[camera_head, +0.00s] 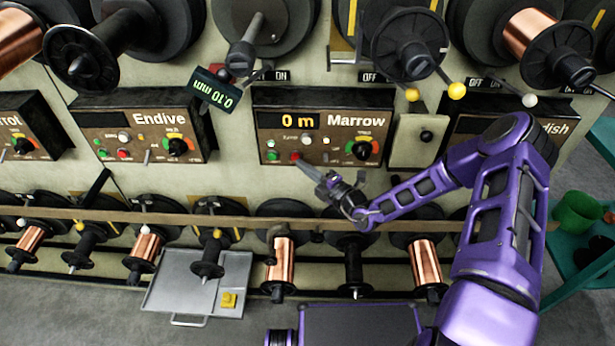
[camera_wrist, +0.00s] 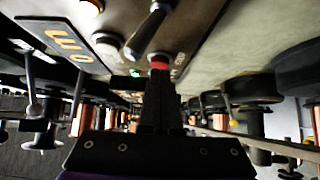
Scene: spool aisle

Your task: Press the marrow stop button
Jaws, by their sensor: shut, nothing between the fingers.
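The Marrow panel (camera_head: 325,118) is a brown control box with a lit "0 m" display, in the middle of the head view. Its red stop button (camera_head: 294,156) sits low on its face, right of a green button (camera_head: 271,156). My gripper (camera_head: 300,161) is shut and empty, its fingertips at the red button. In the wrist view the red button (camera_wrist: 158,62) shows just beyond the tips of my gripper (camera_wrist: 159,76), partly hidden by them. I cannot tell whether they touch it.
A toggle lever (camera_head: 326,156) and a multicoloured dial knob (camera_head: 361,150) sit right of the button. The Endive panel (camera_head: 140,125) is to the left. A wooden rail (camera_head: 150,217) runs below the panels, above copper spools. A grey tray (camera_head: 175,280) lies lower left.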

